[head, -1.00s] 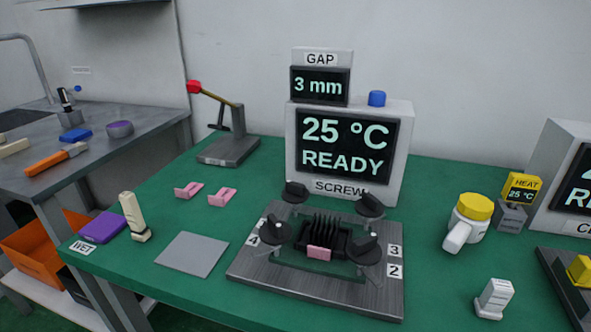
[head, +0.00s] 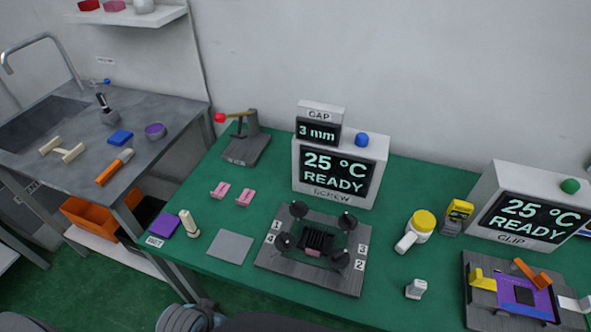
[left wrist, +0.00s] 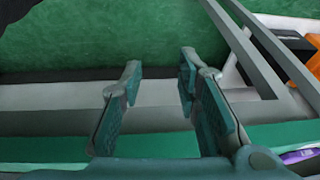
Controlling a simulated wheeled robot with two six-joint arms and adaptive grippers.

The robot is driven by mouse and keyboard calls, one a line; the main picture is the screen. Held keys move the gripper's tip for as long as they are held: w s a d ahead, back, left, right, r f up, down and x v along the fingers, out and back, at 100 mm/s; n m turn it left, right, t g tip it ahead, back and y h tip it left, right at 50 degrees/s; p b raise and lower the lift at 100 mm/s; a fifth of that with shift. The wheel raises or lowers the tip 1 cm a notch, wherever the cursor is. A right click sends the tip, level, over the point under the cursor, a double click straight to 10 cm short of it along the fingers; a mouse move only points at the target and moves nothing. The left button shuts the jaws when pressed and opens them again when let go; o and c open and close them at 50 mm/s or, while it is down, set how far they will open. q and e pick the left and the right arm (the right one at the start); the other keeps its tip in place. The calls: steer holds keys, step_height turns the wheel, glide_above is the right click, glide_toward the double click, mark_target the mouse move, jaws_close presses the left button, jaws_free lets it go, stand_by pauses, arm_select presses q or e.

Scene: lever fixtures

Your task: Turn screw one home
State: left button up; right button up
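The screw fixture (head: 272,263) is a grey metal plate on the green table, with a black finned block (head: 316,238) in its middle and a pink piece at the block's front. Black knobs stand around the block: back left (head: 299,209), back right (head: 347,221), front left (head: 283,242) and front right (head: 339,259). Label 1 (head: 276,226) is on the left side, above label 4; labels 3 and 2 are on the right. My left gripper (left wrist: 160,66) is open and empty in the left wrist view, away from the fixture. My right gripper is not in view.
Behind the fixture, the SCREW display (head: 342,174) reads 25 °C READY; the gap box (head: 318,131) reads 3 mm. A grey pad (head: 230,247) and pink clips (head: 244,197) lie left.

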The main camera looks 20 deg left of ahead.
arm_select(q)
step_height(320, 180, up, 14)
steer(key=w+n+p, duration=0.2)
steer(key=p, duration=0.6)
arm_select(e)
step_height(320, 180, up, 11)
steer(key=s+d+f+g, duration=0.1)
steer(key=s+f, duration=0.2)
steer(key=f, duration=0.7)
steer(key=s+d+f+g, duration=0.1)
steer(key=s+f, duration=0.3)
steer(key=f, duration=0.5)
arm_select(q)
step_height(320, 180, up, 15)
steer(key=n+g, duration=0.4)
steer(key=n, duration=1)
glide_above(295, 202)
steer(key=shift+h, duration=0.4)
step_height(295, 202, down, 14)
steer(key=b, duration=0.3)
steer(key=shift+s+d+f, duration=0.1)
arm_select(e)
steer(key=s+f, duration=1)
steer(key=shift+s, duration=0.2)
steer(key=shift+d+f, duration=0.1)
arm_select(q)
jaws_close()
